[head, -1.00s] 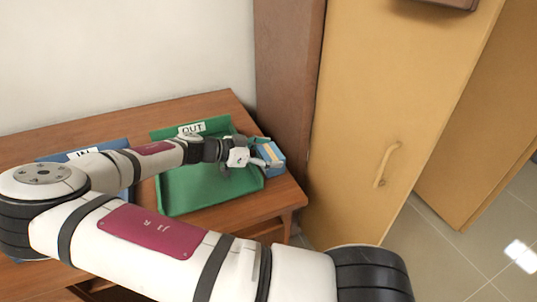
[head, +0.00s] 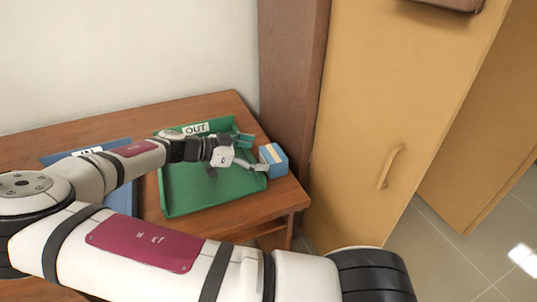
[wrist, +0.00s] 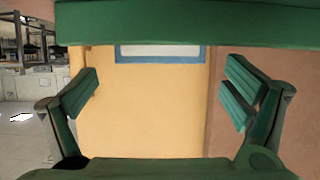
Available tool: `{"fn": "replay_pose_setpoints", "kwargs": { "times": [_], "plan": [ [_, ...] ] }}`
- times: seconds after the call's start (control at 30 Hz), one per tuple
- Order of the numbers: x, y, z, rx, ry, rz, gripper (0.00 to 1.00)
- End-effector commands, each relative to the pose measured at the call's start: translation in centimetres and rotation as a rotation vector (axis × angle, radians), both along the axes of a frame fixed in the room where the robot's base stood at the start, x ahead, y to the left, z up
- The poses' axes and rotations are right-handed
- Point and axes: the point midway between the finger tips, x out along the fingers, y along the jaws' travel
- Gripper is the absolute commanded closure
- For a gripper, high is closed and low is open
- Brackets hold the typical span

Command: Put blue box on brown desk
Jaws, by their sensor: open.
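The blue box (head: 280,163), with a pale panel on its near side, stands on the brown desk (head: 290,192) near its right end, just right of the green OUT tray. In the wrist view the blue-bordered pale face of the box (wrist: 160,52) shows at the top, partly covered by a green bar. My gripper (head: 254,153) is open and empty, left of the box over the tray's right edge. Its green finger pads are wide apart in the wrist view (wrist: 160,98). Nothing is between the fingertips.
The green OUT tray (head: 200,188) lies under my gripper and forearm. A blue IN tray (head: 120,150) is further left, mostly hidden by my arm. A brown upright panel (head: 290,90) rises behind the box, with a yellow-brown cabinet door (head: 385,120) to the right.

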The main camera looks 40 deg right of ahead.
Motion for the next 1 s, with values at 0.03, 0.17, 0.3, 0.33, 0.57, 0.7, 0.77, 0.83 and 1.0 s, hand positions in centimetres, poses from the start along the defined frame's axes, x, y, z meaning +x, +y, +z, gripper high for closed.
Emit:
{"fn": "replay_pose_setpoints", "kwargs": {
  "times": [0.03,0.17,0.3,0.33,0.57,0.7,0.77,0.83,1.0],
  "plan": [
    [0.4,1.1,0.5,0.001,-0.002,0.004,0.05],
    [1.0,3.2,1.4,0.0,-0.002,0.002,0.05],
    [1.4,4.9,2.1,0.001,-0.002,0.001,0.05],
    [1.5,5.1,2.2,0.0,-0.001,0.001,0.05],
    [0.6,5.5,2.3,0.068,0.036,-0.022,0.05],
    [-2.0,5.3,1.8,0.252,0.133,-0.049,0.05],
    [-3.3,5.5,1.7,0.355,0.182,-0.051,0.05],
    [-4.8,6.0,1.6,0.476,0.235,-0.041,0.05],
    [-7.9,7.7,2.5,0.754,0.338,0.04,0.05]
  ]
}}
